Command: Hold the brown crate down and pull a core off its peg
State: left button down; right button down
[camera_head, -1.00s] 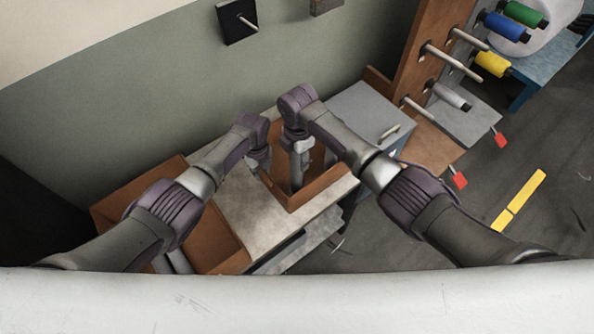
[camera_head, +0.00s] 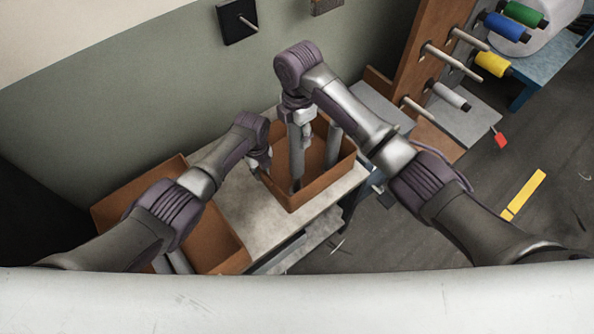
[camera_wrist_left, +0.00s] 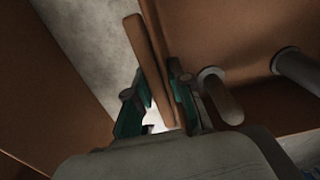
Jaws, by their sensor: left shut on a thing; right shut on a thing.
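The brown crate (camera_head: 318,190) stands on the pale worktop in the head view. My left gripper (camera_head: 262,170) is shut on its left wall; the left wrist view shows the wall (camera_wrist_left: 152,70) between the teal fingers (camera_wrist_left: 158,112). My right gripper (camera_head: 301,132) is above the crate, shut on a grey core (camera_head: 296,162) that hangs upright, its lower end still within the crate outline. Whether that end is clear of its peg I cannot tell. Another grey core (camera_head: 333,145) stands at the crate's far side. The left wrist view shows two cylinders (camera_wrist_left: 220,97) inside the crate.
A second brown crate (camera_head: 228,245) with grey cylinders (camera_head: 178,262) is at the left. The pale worktop (camera_head: 238,200) between the crates is bare. A brown rack with pegs (camera_head: 440,58) and coloured spools (camera_head: 505,27) stands at the back right. A grey box (camera_head: 385,108) is behind the crate.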

jog(key=shift+r, duration=0.25)
notch_tip(320, 180, up, 8)
dwell(1.0)
jog(key=shift+f, duration=0.15)
pick_arm(q)
jog(key=c, duration=1)
grip_release()
jog(key=shift+o, duration=0.2)
notch_tip(320, 180, up, 12)
jog(key=shift+f, duration=0.1)
